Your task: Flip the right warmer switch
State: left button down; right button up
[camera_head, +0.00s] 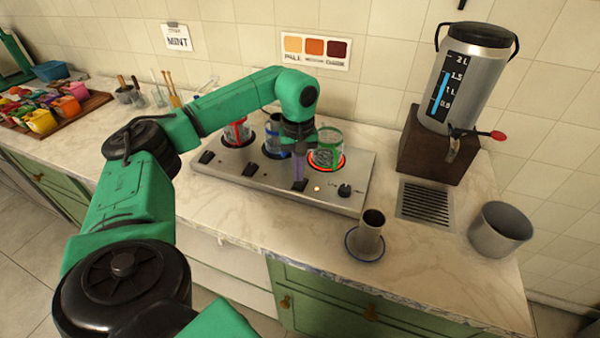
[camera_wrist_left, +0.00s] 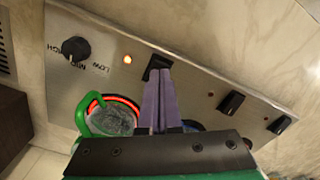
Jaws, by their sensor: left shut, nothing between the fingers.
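The metal warmer panel (camera_head: 225,169) sits on the counter with three black switches along its front. The right warmer switch (camera_head: 299,186) is directly below my left gripper (camera_head: 299,179), whose purple fingers are shut and empty, pointing down. In the left wrist view, the fingertips (camera_wrist_left: 160,76) are at the black right switch (camera_wrist_left: 155,63) and cover part of it; I cannot tell whether they touch it. An orange light (camera_head: 317,189) glows beside the switch. The right burner ring (camera_head: 341,163) glows red under a glass pot with a green handle (camera_head: 327,145). My right gripper is not in view.
A control knob (camera_head: 344,190) is right of the light. The middle switch (camera_head: 250,169) and left switch (camera_head: 206,157) lie to the left. A metal cup (camera_head: 370,232) stands in front right. The samovar (camera_head: 471,70) and a metal bowl (camera_head: 500,230) are farther right.

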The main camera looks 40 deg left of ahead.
aim_at(298, 184)
pick_arm(q)
jog(key=shift+s+f+b, duration=0.1)
jog(key=shift+f+b, duration=0.55)
jog(key=shift+f, duration=0.4)
dwell(0.4)
notch_tip(298, 184, up, 7)
jog(key=p, duration=0.6)
jog(key=shift+r, duration=0.1)
dwell(0.4)
